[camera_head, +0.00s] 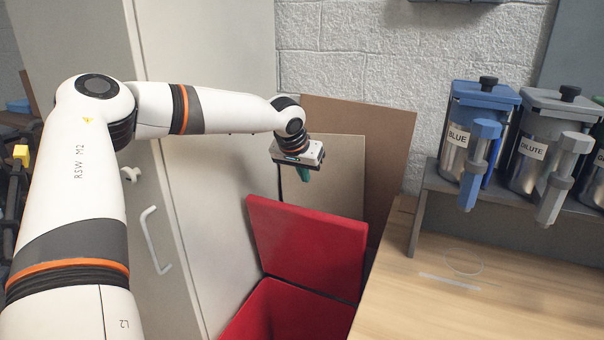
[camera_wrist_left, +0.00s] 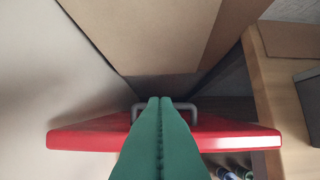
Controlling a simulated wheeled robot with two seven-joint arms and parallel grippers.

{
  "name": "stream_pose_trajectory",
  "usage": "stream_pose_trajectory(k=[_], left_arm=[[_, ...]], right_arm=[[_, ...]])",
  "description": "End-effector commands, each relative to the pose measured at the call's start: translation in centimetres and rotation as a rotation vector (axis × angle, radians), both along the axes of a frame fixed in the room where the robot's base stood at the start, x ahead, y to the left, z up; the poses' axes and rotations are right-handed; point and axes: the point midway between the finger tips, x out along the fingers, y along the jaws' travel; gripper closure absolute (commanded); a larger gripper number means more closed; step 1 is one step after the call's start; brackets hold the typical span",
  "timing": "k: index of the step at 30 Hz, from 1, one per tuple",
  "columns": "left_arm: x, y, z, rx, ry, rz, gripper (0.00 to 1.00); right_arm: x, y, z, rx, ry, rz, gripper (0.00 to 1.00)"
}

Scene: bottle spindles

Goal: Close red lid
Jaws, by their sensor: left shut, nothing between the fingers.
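The red lid (camera_head: 308,245) stands raised and open, tilted back above the red bin (camera_head: 285,315). In the left wrist view the lid (camera_wrist_left: 90,134) shows as a red slab seen along its top edge, with a grey handle (camera_wrist_left: 202,103) partly hidden behind my fingers. My left gripper (camera_head: 303,174) is above and behind the lid's upper edge in the head view. Its green fingers (camera_wrist_left: 166,102) are shut together with nothing between them. I cannot tell whether the fingertips touch the lid. My right gripper is not in view.
Brown boards (camera_head: 375,150) lean on the wall behind the lid. A pale cabinet (camera_head: 215,190) stands left of the bin. A wooden table (camera_head: 500,300) is close on the right, with a blue canister (camera_head: 475,130) and others on a grey rack (camera_head: 432,185).

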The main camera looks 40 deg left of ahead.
Motion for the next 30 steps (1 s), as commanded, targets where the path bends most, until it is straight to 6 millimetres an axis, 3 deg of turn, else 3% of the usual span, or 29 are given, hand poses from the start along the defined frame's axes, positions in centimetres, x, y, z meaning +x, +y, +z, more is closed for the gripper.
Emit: stream_pose_trajectory(k=[3,11,21,30], left_arm=[[1.1,0.4,-2.3,0.002,0.005,0.000,1.00],[3.1,1.0,-5.9,0.003,0.004,0.000,1.00],[-0.2,0.0,-6.2,0.001,-0.001,-0.002,1.00],[-0.8,-0.2,-6.4,0.002,0.001,-0.001,1.00]], right_arm=[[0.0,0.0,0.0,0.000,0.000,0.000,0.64],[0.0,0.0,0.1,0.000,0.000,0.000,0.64],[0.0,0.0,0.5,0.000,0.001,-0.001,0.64],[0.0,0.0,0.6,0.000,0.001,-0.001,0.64]])
